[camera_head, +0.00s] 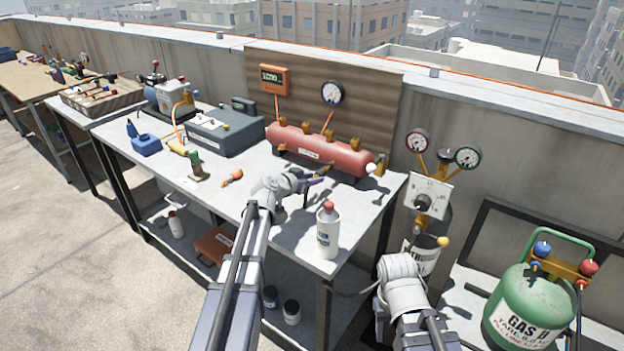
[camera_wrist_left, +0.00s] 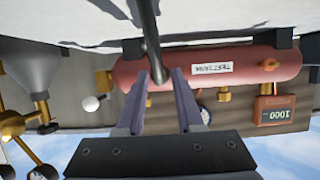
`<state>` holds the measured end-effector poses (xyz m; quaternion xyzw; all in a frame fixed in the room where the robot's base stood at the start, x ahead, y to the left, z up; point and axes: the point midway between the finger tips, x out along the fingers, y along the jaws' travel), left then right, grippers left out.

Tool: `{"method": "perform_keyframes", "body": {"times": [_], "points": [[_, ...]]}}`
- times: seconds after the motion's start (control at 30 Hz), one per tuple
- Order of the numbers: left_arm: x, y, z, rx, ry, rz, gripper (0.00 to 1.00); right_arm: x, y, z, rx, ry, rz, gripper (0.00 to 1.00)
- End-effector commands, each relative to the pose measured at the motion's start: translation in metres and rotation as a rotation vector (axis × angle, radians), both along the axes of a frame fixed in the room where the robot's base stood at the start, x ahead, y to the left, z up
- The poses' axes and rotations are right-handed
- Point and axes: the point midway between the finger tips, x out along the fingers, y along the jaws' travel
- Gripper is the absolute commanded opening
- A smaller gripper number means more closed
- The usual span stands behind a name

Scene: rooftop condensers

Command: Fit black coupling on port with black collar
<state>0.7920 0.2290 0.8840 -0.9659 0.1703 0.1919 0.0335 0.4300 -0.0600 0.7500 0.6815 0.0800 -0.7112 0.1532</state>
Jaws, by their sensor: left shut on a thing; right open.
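My left gripper (camera_head: 318,177) is above the near part of the table, in front of the red tank (camera_head: 308,151). Its two fingers (camera_wrist_left: 163,88) are shut on a thin dark rod-like piece, likely the black coupling (camera_wrist_left: 152,45); its ends are hard to make out. The tank has several brass ports (camera_head: 330,137) along its top. They also show in the left wrist view (camera_wrist_left: 224,96), upside down, behind the fingers. I cannot tell which port has the black collar. My right gripper (camera_head: 400,275) is at the table's right side, open; its fingertips are hidden.
A white bottle (camera_head: 328,232) stands at the table's front right corner, close to my left arm. A grey case (camera_head: 222,130) and an orange-handled tool (camera_head: 232,178) lie to the left. A green gas cylinder (camera_head: 530,305) and gauges (camera_head: 467,157) stand to the right.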

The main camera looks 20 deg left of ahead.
Motion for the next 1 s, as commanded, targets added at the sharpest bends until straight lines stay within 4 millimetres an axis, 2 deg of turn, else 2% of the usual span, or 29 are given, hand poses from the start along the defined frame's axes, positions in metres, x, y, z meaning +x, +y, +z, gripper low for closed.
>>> {"method": "perform_keyframes", "body": {"times": [1.0], "points": [[0.014, -0.005, 0.0, 0.0, 0.0, 0.0, 0.0, 0.0, 0.0, 0.0, 0.0, 0.0, 0.0, 0.5]]}}
